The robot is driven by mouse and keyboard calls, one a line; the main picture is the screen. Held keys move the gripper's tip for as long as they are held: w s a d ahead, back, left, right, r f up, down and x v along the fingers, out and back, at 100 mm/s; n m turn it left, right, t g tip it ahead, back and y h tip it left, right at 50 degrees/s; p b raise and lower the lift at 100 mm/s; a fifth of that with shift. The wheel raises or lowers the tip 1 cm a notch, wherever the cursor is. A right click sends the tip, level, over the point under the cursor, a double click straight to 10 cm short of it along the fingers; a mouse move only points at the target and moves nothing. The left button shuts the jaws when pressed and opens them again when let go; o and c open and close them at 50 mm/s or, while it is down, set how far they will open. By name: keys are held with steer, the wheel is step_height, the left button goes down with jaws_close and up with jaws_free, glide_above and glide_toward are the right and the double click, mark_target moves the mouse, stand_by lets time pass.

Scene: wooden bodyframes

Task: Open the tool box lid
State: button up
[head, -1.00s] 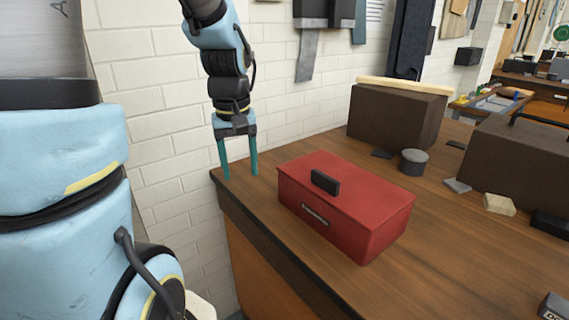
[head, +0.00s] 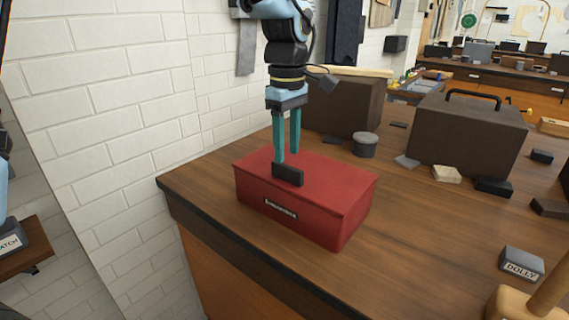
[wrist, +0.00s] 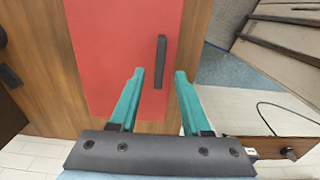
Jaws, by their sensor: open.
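The red tool box (head: 300,212) sits on the wooden workbench with its lid (head: 335,181) shut. A black handle (head: 288,175) stands on the lid near its front edge, and a label plate is on the front face. In the head view the fingertips are close to the handle; contact cannot be told. In the wrist view the handle (wrist: 160,62) lies beyond the tips of my open gripper (wrist: 158,75), roughly between them, over the red lid (wrist: 110,50).
The workbench (head: 400,235) has free room right of the box. A grey round tin (head: 365,145), a large dark case (head: 467,135) and small blocks stand behind and right. A dolly block (head: 522,262) and a mallet (head: 525,300) lie front right. A brick wall is at left.

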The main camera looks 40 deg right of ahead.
mark_target(287, 166)
steer(key=shift+f+p, duration=0.45)
steer(key=shift+f, duration=2.2)
jaws_close()
